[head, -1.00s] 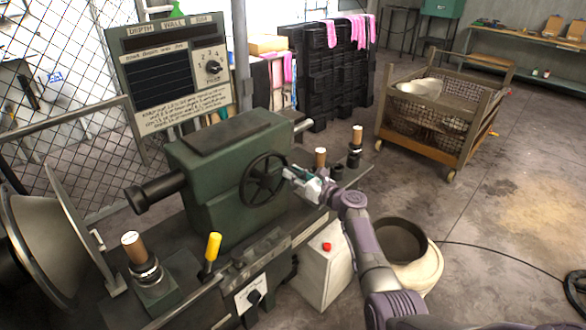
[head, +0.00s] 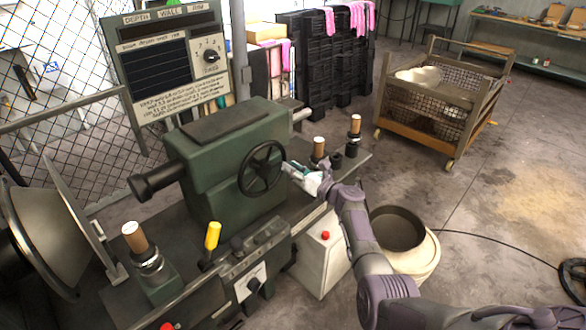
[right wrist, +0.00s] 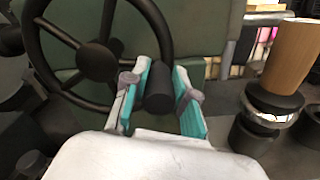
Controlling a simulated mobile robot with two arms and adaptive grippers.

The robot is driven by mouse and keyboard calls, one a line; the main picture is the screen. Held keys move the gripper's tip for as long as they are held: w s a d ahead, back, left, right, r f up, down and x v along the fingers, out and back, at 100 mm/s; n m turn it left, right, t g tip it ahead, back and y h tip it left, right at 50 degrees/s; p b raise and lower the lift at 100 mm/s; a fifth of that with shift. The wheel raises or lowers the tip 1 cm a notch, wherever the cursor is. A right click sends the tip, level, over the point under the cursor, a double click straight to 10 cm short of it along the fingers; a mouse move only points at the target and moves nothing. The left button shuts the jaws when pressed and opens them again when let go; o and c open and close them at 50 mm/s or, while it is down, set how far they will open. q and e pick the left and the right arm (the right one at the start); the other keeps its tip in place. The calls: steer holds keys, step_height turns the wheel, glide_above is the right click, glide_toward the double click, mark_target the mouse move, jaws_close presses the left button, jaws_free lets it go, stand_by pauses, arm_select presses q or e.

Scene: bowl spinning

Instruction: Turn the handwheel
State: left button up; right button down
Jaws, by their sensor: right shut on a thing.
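The black spoked handwheel (head: 261,168) is on the front of the green machine housing (head: 225,150). Its hub and spokes show in the right wrist view (right wrist: 97,62), with a short dark knob (right wrist: 158,88) on the right part of its rim. My right gripper (head: 290,168) is at the right side of the wheel. In the right wrist view its teal-padded fingers (right wrist: 160,92) are on both sides of the knob, shut on it. My left gripper is not in view.
A yellow-handled lever (head: 212,236) and wooden-handled posts (head: 134,237) stand on the machine bed. A wheeled cart (head: 440,95) stands behind.

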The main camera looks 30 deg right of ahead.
steer(key=c, duration=1.1)
jaws_free()
steer(key=shift+s+f, duration=0.1)
steer(key=shift+f, duration=0.2)
steer(key=shift+o, duration=0.9)
steer(key=shift+r, duration=0.15)
steer(key=v, duration=1.2)
